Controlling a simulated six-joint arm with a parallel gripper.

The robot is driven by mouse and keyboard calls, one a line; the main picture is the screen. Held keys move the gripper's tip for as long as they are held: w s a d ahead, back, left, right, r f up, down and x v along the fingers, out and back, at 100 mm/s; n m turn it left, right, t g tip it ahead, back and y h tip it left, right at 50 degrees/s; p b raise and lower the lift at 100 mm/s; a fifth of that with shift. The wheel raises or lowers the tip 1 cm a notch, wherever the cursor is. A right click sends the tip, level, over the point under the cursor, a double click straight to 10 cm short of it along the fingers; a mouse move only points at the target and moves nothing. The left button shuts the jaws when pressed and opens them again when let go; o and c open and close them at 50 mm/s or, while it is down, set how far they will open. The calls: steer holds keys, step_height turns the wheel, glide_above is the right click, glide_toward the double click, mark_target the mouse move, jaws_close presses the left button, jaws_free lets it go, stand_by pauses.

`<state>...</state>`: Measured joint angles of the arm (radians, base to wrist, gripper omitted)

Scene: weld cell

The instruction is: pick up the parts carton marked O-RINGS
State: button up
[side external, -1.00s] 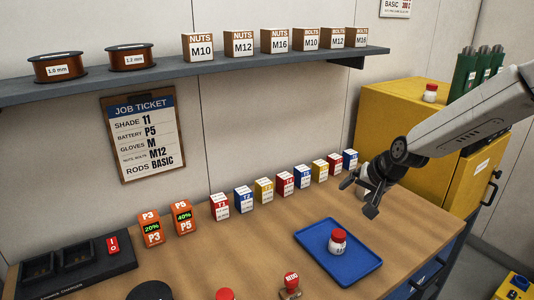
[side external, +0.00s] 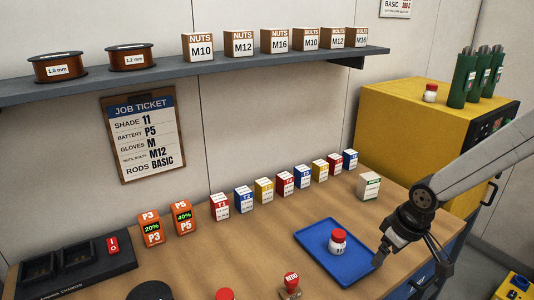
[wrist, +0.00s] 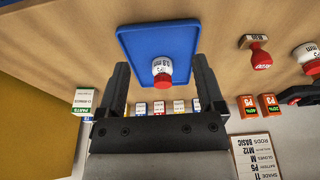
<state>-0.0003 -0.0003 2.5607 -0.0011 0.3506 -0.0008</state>
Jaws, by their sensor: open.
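The parts carton (side external: 368,187) is a small white box with a green band, upright at the back right of the bench, right of the row of small coloured boxes. Its lettering is too small to read in the side view. In the wrist view a white and green carton (wrist: 84,101), marked PARTS and apparently O-RINGS, is left of the fingers, outside them. My gripper (side external: 412,262) is open and empty, in front of the carton by the right end of the blue tray. In the wrist view my gripper (wrist: 160,68) has its fingers wide apart.
A white jar with a red lid (side external: 338,243) stands on the blue tray (side external: 313,246). Several small coloured boxes (side external: 285,183) line the back. A yellow cabinet (side external: 400,125) stands behind right. A red-topped stamp (side external: 291,285) is at the front. Bare bench lies between carton and tray.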

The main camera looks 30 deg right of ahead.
stand_by(0.4)
steer(key=shift+o, duration=0.9)
steer(key=shift+w, duration=0.1)
steer(key=m+t+h, duration=0.3)
steer(key=t, duration=0.8)
glide_toward(372, 177)
steer(key=x, duration=0.4)
steer(key=shift+w, duration=0.4)
steer(key=shift+f, duration=0.1)
steer(key=shift+w+d+f+g, duration=0.15)
steer(key=shift+w+f, duration=0.05)
steer(key=shift+w, duration=0.35)
steer(key=shift+w+d+f+g, duration=0.15)
steer(key=shift+w+f, duration=0.1)
steer(key=shift+w, duration=0.35)
